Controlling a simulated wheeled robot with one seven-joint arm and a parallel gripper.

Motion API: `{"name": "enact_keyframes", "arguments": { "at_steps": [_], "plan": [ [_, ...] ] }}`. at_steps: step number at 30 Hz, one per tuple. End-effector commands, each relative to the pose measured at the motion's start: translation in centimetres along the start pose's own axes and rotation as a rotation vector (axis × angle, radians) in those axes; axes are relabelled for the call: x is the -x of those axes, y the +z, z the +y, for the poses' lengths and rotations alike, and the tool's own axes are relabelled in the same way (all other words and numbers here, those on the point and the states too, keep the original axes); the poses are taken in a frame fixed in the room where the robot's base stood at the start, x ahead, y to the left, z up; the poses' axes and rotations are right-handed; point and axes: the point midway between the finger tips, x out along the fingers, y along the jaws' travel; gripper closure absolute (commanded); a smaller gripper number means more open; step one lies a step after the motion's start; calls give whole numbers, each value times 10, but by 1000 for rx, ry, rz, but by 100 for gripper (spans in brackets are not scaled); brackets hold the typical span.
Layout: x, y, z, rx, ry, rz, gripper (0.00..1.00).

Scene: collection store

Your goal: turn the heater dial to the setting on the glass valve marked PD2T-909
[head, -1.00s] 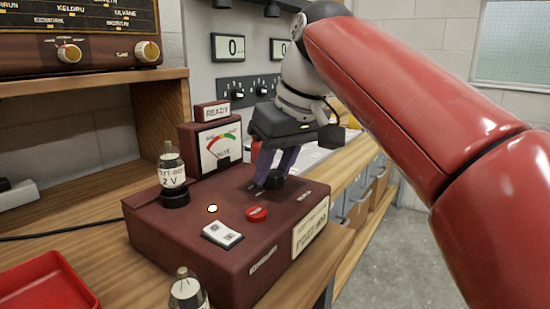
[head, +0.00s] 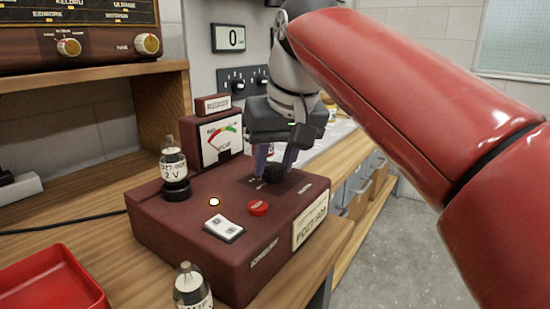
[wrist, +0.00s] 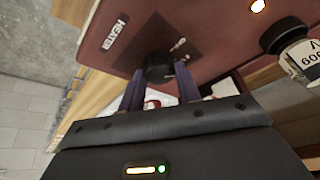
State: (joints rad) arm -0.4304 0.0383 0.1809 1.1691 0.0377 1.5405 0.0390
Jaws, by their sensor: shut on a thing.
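The maroon valve tester (head: 225,262) stands on the wooden bench. A glass valve (head: 173,162) stands upright in its black socket; its label shows "2 V" under a blurred code, and part reading "909" (wrist: 305,62) shows in the wrist view. The black heater dial (head: 275,173) is on the tester's top; it also shows in the wrist view (wrist: 158,68), beside the "HEATER" label (wrist: 115,30). My gripper (wrist: 160,74) is shut on the dial, one finger at each side. White marks (wrist: 180,46) show near the dial; the pointer's exact setting is unclear.
A red button (head: 258,208), a white switch (head: 223,229) and a lit lamp (head: 214,202) are on the tester's top. A second glass valve (head: 189,290) stands in front. A red tray (head: 45,285) is at left. A meter (head: 220,138) rises behind.

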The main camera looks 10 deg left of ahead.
Motion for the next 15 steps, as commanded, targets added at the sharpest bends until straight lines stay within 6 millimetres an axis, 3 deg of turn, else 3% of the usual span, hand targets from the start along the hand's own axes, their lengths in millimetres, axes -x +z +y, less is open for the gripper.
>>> {"name": "enact_keyframes", "arguments": {
  "at_steps": [2,3,7,15],
  "plan": [
    [0,0,0,0,-1,-1,89],
    [0,0,0,1,-1,-1,64],
    [0,0,0,1,-1,-1,47],
    [0,0,0,1,-1,0,45]
  ]
}}
